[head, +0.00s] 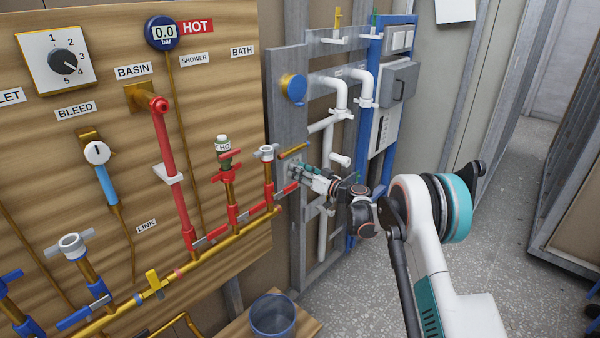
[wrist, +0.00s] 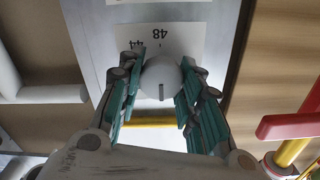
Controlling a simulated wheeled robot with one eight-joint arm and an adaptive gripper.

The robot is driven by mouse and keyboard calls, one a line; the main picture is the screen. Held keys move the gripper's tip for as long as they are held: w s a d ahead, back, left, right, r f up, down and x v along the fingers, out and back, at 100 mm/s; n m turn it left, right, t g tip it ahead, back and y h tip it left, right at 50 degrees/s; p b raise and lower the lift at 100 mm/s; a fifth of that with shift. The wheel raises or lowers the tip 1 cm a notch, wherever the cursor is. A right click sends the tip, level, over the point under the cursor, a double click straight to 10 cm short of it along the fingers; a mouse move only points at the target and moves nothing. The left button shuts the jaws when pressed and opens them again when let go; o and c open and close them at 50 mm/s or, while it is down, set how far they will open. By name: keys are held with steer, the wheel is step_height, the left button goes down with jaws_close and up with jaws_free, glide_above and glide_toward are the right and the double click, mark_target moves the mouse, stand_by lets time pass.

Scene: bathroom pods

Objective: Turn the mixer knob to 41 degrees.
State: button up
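The mixer knob (wrist: 161,76) is a pale round knob with a dark line on its face, which points down in the wrist view. It sits over a white scale plate (wrist: 188,40) with 48 and 44 printed upside down; the rest of the scale is hidden. My gripper (wrist: 161,72) has a teal finger on each side of the knob, and the fingertips appear to press against its edges. In the head view my gripper (head: 298,171) reaches the lower part of the grey panel, and its fingers hide the knob.
A yellow bar (wrist: 155,123) passes close below the knob, and a red lever (wrist: 288,125) is at the right in the wrist view. Red and brass pipework with a white-topped valve (head: 266,153) stands just left of my gripper. A bucket (head: 273,316) is below.

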steer(key=shift+m, duration=0.3)
steer(key=m, duration=0.3)
steer(key=shift+m, duration=0.3)
steer(key=m, duration=0.4)
steer(key=shift+w+d+f+m, duration=0.1)
steer(key=shift+m, duration=0.2)
steer(key=m, duration=0.4)
steer(key=shift+f, duration=0.1)
steer(key=shift+f+m, duration=0.1)
steer(key=shift+m, duration=2.4)
steer(key=o, duration=1.1)
